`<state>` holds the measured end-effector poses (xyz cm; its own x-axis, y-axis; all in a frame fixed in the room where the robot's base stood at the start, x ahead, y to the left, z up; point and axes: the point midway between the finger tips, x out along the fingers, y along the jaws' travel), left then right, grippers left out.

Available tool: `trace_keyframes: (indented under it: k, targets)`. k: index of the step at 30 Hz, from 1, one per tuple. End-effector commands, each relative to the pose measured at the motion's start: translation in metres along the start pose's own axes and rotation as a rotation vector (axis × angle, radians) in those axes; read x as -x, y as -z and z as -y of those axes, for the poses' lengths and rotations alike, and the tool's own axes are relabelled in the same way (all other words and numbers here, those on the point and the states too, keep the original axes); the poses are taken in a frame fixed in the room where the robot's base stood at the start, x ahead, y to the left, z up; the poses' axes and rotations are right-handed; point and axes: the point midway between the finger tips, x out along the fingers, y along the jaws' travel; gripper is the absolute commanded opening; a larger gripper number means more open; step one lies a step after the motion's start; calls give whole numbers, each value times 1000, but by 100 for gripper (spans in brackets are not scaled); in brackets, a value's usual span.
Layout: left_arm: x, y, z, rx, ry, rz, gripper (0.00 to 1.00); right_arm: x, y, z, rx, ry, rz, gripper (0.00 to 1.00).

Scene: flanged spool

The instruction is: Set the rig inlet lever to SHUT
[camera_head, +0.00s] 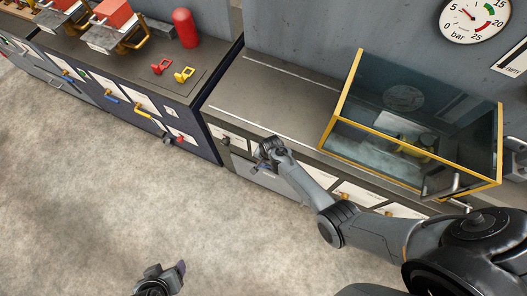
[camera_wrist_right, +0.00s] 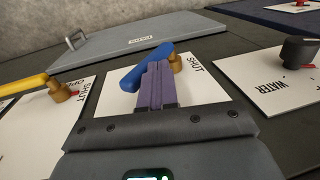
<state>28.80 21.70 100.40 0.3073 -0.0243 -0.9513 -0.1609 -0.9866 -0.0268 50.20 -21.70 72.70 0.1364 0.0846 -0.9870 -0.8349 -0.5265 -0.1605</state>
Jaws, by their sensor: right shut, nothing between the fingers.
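In the right wrist view a blue lever (camera_wrist_right: 147,66) on a brass pivot (camera_wrist_right: 177,63) sits on a white plate (camera_wrist_right: 205,88). The word SHUT is readable by the pivot; the plate's other lettering is hidden. The lever points left and toward the camera, away from that word. My right gripper (camera_wrist_right: 157,72) is shut and empty, its purple fingertips right beside the lever; I cannot tell whether they touch. In the head view my right gripper (camera_head: 268,152) is at the bench's front panel, fingers unclear. My left gripper (camera_head: 170,276) hangs over the floor, its opening unclear.
A yellow lever (camera_wrist_right: 25,85) on a plate marked OPEN and SHUT is left of the blue one. A black knob (camera_wrist_right: 298,48) on a WATER plate is at right. A grey door (camera_wrist_right: 130,38) lies beyond. A yellow-framed glass case (camera_head: 345,90) stands on the bench.

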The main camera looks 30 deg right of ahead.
Motion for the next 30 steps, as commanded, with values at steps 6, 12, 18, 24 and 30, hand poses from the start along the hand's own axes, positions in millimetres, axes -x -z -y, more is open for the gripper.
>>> trace_keyframes:
  k: [6,12,18,24,30]
  targets:
    - [0,0,1,-3,3,1,67,-1,-1,-2,0,-2,2,0]
    - [0,-1,2,-10,8,3,67,-1,-1,-2,-1,-2,2,0]
    - [2,0,3,-13,10,4,67,2,0,1,-1,-1,1,0]
    - [12,3,3,-12,9,4,67,17,1,15,-4,0,1,0]
    - [27,8,3,-7,7,2,67,45,1,19,-7,0,0,0]
